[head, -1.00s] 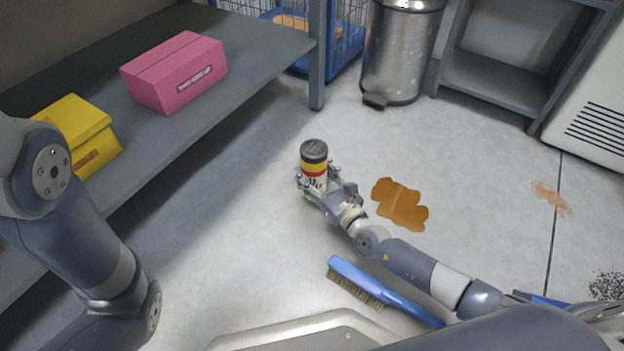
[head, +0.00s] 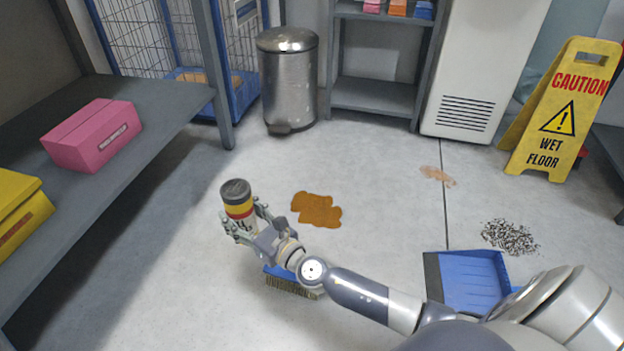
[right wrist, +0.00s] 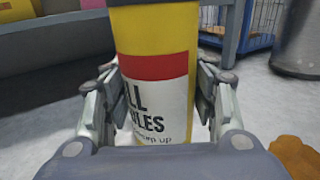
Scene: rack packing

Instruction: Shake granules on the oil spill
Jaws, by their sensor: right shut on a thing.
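The granule shaker (head: 238,204) is a yellow, red and white can with a dark grey lid. My right gripper (head: 243,224) is shut on it and holds it upright, left of the oil spill. In the right wrist view the can (right wrist: 155,65) stands between both fingers, with part of its label readable. The oil spill (head: 316,210) is a brown-orange patch on the grey floor. Its edge also shows at the lower right of the right wrist view (right wrist: 294,157). No granules show on it. My left gripper is not in view.
A blue brush (head: 290,280) lies partly under my right arm, and a blue dustpan (head: 468,280) lies to its right. A speckled dark pile (head: 509,237) and a pale stain (head: 437,175) are on the floor. A metal bin (head: 288,85), a shelf (head: 372,97) and a yellow wet-floor sign (head: 562,110) stand behind.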

